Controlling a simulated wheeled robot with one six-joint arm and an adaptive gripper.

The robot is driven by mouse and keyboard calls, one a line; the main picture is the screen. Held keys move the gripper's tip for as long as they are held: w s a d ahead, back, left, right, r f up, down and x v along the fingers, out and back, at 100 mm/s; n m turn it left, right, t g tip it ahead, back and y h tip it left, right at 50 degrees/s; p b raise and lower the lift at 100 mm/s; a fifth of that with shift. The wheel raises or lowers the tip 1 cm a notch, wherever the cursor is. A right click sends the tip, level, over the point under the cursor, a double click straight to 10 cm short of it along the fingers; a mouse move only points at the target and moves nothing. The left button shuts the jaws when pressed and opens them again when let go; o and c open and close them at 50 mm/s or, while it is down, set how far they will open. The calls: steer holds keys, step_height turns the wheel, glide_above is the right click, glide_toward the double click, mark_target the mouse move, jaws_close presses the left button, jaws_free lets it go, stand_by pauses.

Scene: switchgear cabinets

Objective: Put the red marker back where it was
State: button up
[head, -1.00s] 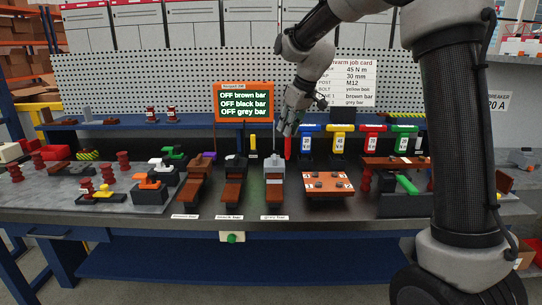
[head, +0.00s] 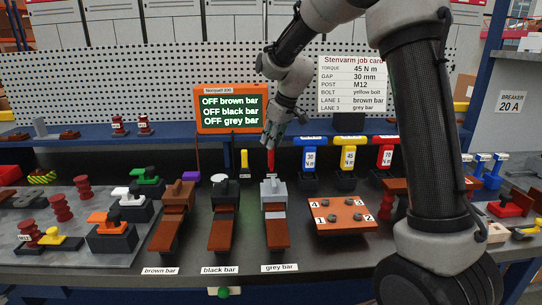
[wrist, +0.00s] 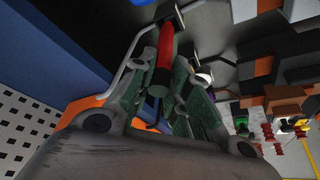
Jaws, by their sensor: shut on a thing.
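The red marker (head: 271,158) is upright in my gripper (head: 272,143), at the back of the bench behind the grey bar's block. My gripper is shut on its upper part. In the wrist view the red marker (wrist: 165,48) runs out from between the green-lined fingers (wrist: 158,90). Its far end is beside a small dark holder with a pale rim (wrist: 168,18). I cannot tell whether it is in or touching the holder. In the head view the grey block partly hides the space below the marker.
A yellow marker (head: 244,160) stands just left. The grey block (head: 273,191) is in front. The orange-framed screen (head: 231,108) stands behind to the left, before the pegboard (head: 150,75).

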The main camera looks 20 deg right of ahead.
glide_above(272, 167)
steer(key=shift+s+d+x, duration=0.1)
steer(key=shift+d+x, duration=0.1)
steer(key=shift+x, duration=0.85)
steer(key=shift+s+d+x, duration=0.1)
steer(key=shift+d+x, duration=0.15)
steer(key=shift+x, duration=0.85)
steer(key=shift+f, duration=0.2)
steer(key=o, duration=0.9)
steer(key=shift+c, duration=0.2)
steer(key=v, duration=1.1)
steer(key=s+d+r+m+h, duration=0.15)
steer(key=s+d, duration=0.25)
steer(key=s, duration=0.4)
steer(key=s+d+r+m+y, duration=0.1)
steer(key=s+d+r+m, duration=0.15)
steer(key=s, duration=0.65)
steer(key=s+d+f+m+h, duration=0.1)
steer(key=s+d+f, duration=0.1)
steer(key=s, duration=0.6)
steer(key=s+d+f+m+h, duration=0.1)
steer(key=s+d, duration=0.3)
steer(key=s, duration=0.5)
steer(key=shift+s+f+m+t, duration=0.3)
steer(key=shift+f+m, duration=0.1)
steer(key=shift+f, duration=0.1)
